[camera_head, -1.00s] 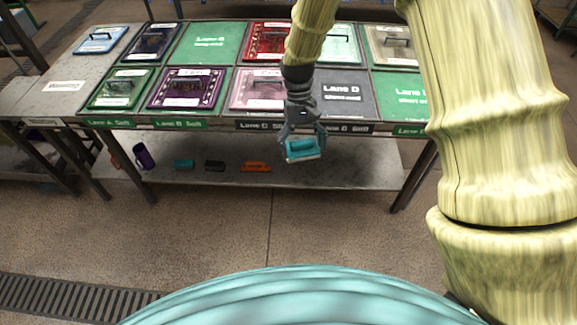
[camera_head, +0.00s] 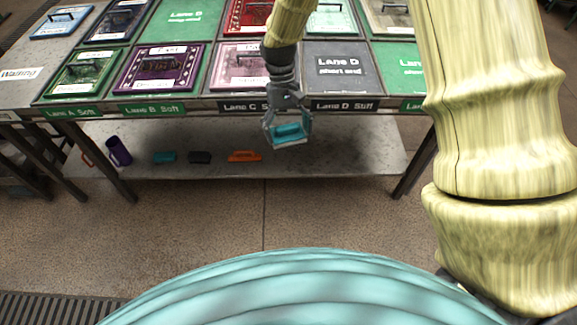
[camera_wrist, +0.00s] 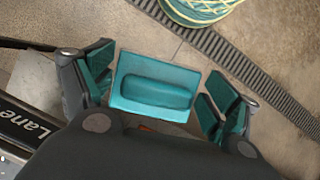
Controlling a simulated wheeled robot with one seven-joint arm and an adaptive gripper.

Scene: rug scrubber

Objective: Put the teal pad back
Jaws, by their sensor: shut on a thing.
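The teal pad (camera_head: 290,131), a flat block with a raised grip on top, is in my gripper (camera_head: 287,139) in front of the table's front edge, near the Lane C and Lane D labels. In the wrist view the teal pad (camera_wrist: 150,87) sits between the teal-lined fingers of my gripper (camera_wrist: 163,92), which is shut on it. It is clear of the table and hangs over the lower shelf in the head view. Another small teal piece (camera_head: 164,157) lies on the lower shelf to the left.
The table (camera_head: 342,46) holds framed rugs with handles in labelled lanes. Its lower shelf (camera_head: 345,158) also has a purple mug (camera_head: 118,151), a dark piece (camera_head: 200,157) and an orange piece (camera_head: 244,156). Table legs stand at both ends. The shelf's right part is bare.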

